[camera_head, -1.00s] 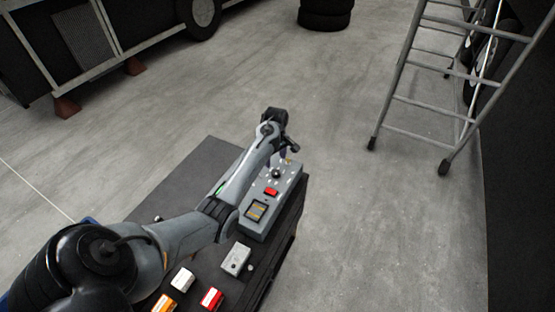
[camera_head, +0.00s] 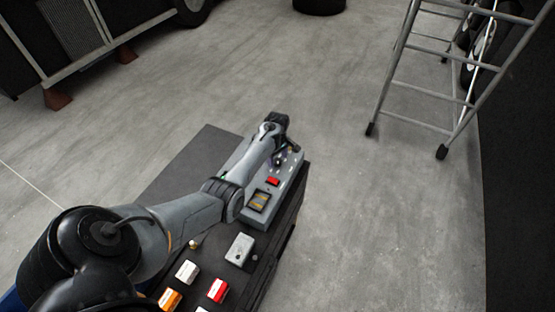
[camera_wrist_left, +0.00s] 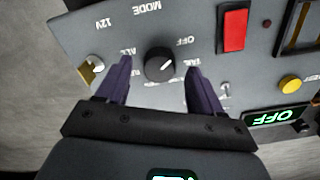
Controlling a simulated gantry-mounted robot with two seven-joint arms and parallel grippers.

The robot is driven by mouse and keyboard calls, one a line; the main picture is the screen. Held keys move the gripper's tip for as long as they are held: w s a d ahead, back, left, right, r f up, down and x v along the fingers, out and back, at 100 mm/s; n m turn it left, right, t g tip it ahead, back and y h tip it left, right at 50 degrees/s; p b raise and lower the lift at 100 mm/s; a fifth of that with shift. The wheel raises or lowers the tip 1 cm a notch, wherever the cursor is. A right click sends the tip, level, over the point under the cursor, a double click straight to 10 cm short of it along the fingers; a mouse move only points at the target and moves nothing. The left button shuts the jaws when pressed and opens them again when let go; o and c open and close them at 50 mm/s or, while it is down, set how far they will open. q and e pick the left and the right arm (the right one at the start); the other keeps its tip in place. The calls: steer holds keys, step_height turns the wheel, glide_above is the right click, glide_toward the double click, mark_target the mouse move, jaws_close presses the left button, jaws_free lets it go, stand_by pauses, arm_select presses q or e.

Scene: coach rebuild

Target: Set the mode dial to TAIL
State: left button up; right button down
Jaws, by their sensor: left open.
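The mode dial (camera_wrist_left: 160,64) is a round black knob with a short white mark, on the grey control panel (camera_wrist_left: 72,32). The panel also shows in the head view (camera_head: 254,218). Printed labels around the dial appear upside down in the wrist view: OFF, TAIL on the right side and ALL on the left. A small green display (camera_wrist_left: 274,117) reads OFF. My left gripper (camera_wrist_left: 158,66) is open, its two purple fingers on either side of the dial with gaps visible. In the head view the left gripper (camera_head: 283,158) is over the panel's far end, largely hiding the dial. My right gripper is out of view.
A red rectangular switch (camera_wrist_left: 233,30) and a yellow round button (camera_wrist_left: 291,84) are near the dial. A metal toggle (camera_wrist_left: 96,65) sits at the panel's edge. A grey box (camera_head: 240,249) and coloured blocks (camera_head: 218,290) lie on the dark table. A ladder (camera_head: 420,85) stands beyond.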

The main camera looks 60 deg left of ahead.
arm_select(q)
steer(key=shift+f, duration=0.55)
steer(key=shift+c, duration=0.5)
steer(key=c, duration=1)
steer(key=shift+o, duration=0.2)
steer(key=shift+r, duration=0.1)
